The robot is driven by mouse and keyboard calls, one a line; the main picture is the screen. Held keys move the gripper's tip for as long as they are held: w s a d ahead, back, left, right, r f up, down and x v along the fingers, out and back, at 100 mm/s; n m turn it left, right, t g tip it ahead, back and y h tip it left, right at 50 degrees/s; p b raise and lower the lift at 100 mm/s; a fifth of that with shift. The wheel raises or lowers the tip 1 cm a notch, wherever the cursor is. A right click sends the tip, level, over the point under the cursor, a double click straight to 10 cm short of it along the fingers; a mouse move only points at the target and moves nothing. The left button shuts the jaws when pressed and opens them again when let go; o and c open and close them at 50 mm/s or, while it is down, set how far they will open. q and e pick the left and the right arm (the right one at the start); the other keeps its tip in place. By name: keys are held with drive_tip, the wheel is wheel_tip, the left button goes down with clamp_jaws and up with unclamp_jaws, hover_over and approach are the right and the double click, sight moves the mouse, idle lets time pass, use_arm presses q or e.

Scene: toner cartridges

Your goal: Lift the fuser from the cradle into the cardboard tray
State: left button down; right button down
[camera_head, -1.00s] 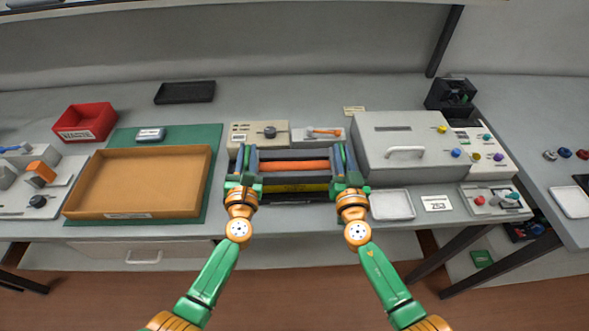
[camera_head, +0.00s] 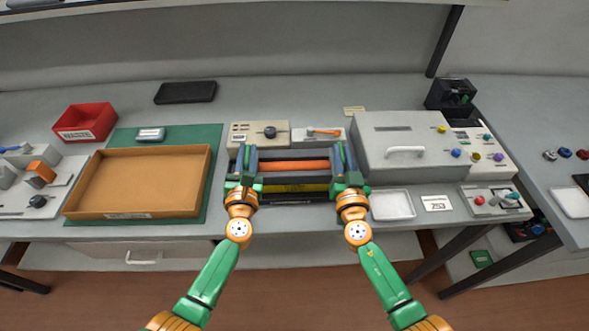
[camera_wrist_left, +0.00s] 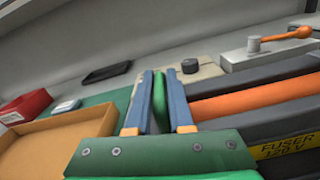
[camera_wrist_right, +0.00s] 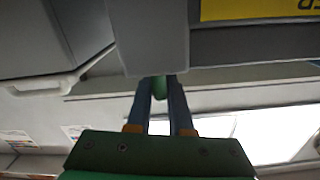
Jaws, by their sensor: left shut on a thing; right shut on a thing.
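The fuser (camera_head: 295,166) is a long dark-grey unit with an orange roller and a yellow label. It lies level between my two grippers, left of the grey lidded box. My left gripper (camera_head: 245,165) is shut on its left green handle, which shows between the blue fingers in the left wrist view (camera_wrist_left: 159,100). My right gripper (camera_head: 344,165) is shut on the right green handle, seen in the right wrist view (camera_wrist_right: 159,88). The cradle is mostly hidden under the fuser; I cannot tell the gap between them. The cardboard tray (camera_head: 208,180) is empty, at the left.
The tray lies on a green mat (camera_head: 215,140). A red bin (camera_head: 98,120) and black tray (camera_head: 186,92) stand behind it. A beige knob box (camera_head: 243,130) and an orange-lever block (camera_head: 335,135) stand behind the fuser. The grey lidded box (camera_head: 400,165) is close to its right.

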use_arm(q)
drive_tip(key=shift+r, duration=0.1)
use_arm(e)
drive_tip(key=shift+r, duration=0.15)
